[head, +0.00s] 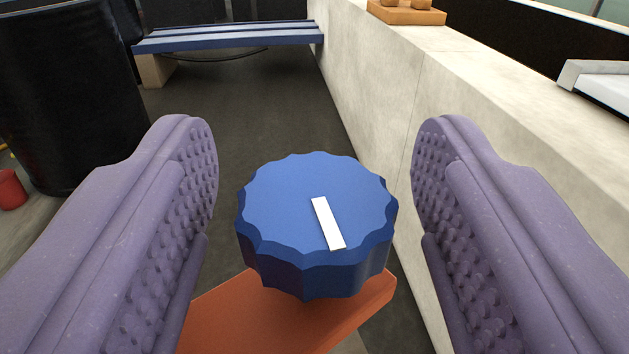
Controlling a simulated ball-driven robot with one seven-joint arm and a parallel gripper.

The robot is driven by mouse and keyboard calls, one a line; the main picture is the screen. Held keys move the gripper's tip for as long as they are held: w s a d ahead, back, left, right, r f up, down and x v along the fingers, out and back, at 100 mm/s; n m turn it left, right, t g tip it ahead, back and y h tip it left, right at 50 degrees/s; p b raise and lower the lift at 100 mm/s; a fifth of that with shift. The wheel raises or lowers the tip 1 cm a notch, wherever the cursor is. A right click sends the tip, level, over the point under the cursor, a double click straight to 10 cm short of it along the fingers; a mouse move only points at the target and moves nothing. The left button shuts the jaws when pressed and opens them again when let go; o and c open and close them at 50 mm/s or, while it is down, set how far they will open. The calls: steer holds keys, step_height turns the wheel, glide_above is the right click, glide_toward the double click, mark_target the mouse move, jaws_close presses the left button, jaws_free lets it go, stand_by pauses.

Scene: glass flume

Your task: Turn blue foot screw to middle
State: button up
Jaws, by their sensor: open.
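The blue foot screw (285,205) is a scalloped knob in the middle of the head view, seen from above at a slant. A white pointer mark (328,223) on its top runs from near the centre toward the near edge, slightly to the right. The screw sits over an orange-red plate (255,325). My gripper (315,190) is open, with one purple studded finger on each side of the screw. Gaps show between both fingers and the screw, so neither appears to touch it. The screw's underside is hidden.
A pale concrete wall (375,90) runs along the right, close behind the right finger. A wooden block (407,12) sits on it. A blue slatted bench (230,38) and a black drum (70,100) stand farther back. A red pot (11,189) is at the left edge. Dark floor lies between.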

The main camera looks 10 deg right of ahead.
mark_target(317, 262)
steer(key=s+a+p, duration=0.1)
steer(key=s, duration=0.6)
steer(key=shift+s, duration=0.15)
steer(key=shift+o, duration=0.2)
steer(key=shift+r+p, duration=0.1)
steer(key=shift+p, duration=0.25)
